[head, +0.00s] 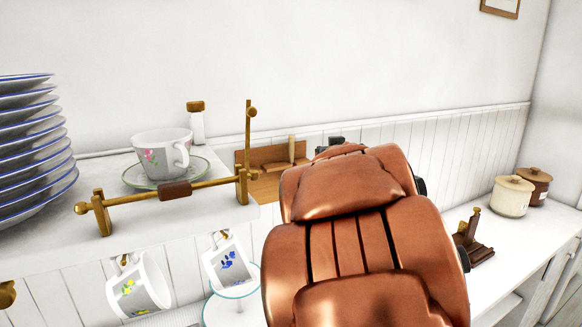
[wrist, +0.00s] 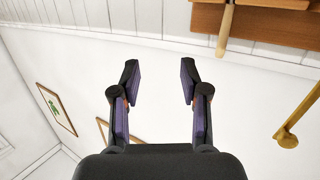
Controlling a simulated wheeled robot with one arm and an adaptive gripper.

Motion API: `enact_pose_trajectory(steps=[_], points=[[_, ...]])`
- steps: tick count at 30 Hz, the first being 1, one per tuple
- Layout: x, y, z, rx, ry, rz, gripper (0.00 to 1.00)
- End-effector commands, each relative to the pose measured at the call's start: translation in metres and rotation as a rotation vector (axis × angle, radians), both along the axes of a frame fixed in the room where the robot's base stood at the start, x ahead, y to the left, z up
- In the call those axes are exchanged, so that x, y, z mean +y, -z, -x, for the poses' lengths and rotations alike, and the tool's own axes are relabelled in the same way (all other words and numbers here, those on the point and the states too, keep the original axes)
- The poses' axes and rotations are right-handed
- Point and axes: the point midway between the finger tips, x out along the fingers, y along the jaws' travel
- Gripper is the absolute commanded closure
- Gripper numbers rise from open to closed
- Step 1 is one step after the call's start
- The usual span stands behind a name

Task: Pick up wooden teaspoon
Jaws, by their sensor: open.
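My gripper (wrist: 158,72) shows in the wrist view, with its two dark, purple-sided fingers apart and nothing between them. A pale wooden stick (wrist: 225,32) hangs in from the top edge, above and right of the fingertips and apart from them. It may be the wooden teaspoon, but its far end is out of view. In the head view a similar upright light wooden piece (head: 291,149) stands by a brown wooden holder (head: 263,157). I cannot tell which wooden piece is the teaspoon. My copper arm hides my gripper's fingers and part of the holder there.
A white shelf (head: 165,209) at left carries a plate stack (head: 35,150), a floral cup (head: 160,150) and a brass rail (head: 138,197). Mugs (head: 140,286) hang below. Canisters (head: 512,196) and a wooden stand (head: 471,240) are at right. Counter between them is clear.

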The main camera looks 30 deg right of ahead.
Motion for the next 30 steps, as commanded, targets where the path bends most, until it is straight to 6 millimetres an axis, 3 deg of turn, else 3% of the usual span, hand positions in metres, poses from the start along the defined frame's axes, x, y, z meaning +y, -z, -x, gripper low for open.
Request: enact_pose_trajectory(steps=[4, 9, 18, 30], points=[[-0.005, -0.016, -0.030, -0.109, -0.133, 0.054, 0.55], [0.005, -0.016, -0.054, -0.168, -0.312, 0.056, 0.55], [0.023, -0.001, -0.069, -0.174, -0.494, 0.009, 0.55], [0.023, -0.001, -0.098, -0.175, -0.504, 0.005, 0.55]])
